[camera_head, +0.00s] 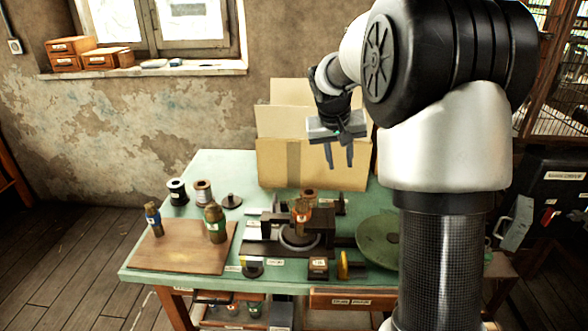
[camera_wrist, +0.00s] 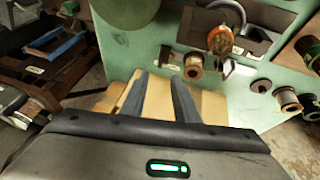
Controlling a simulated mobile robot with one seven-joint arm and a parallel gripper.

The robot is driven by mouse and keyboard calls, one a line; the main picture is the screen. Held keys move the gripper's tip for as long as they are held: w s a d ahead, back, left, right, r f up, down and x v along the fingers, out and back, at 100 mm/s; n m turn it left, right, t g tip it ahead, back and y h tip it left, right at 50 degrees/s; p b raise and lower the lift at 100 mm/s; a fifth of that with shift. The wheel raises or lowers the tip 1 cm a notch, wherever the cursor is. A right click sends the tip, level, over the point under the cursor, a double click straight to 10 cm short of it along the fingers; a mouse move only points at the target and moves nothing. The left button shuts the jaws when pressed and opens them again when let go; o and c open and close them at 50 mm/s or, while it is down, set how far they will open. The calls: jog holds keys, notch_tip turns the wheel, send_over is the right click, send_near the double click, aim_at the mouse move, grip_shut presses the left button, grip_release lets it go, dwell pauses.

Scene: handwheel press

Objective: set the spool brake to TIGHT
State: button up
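My gripper (camera_head: 340,160) is in the air in front of the cardboard box, above the back of the green table (camera_head: 200,170). Its two grey fingers point down and stand apart with nothing between them; they also show apart in the wrist view (camera_wrist: 159,82). A dark press-like machine (camera_head: 290,238) stands on the table, below and in front of my gripper. Several small labelled parts line the front edge, among them a dark round knob (camera_head: 252,268), a small labelled box (camera_head: 318,267) and a yellow part (camera_head: 343,264). I cannot tell which part is the spool brake, and its setting is not readable.
An open cardboard box (camera_head: 285,165) stands at the table's back. Two spools (camera_head: 203,192) stand at the back left. A brown board (camera_head: 185,252) carries two bottles (camera_head: 214,224). A green disc (camera_head: 378,240) lies at the right, partly hidden by my arm. The air around my gripper is free.

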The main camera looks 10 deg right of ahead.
aim_at(342, 198)
jog(key=x, duration=0.6)
jog(key=w+x, duration=0.1)
jog(key=x, duration=1.3)
jog(key=shift+w+a+r+b, duration=0.1)
jog(key=shift+w+b, duration=0.2)
jog(key=shift+b, duration=0.05)
grip_shut()
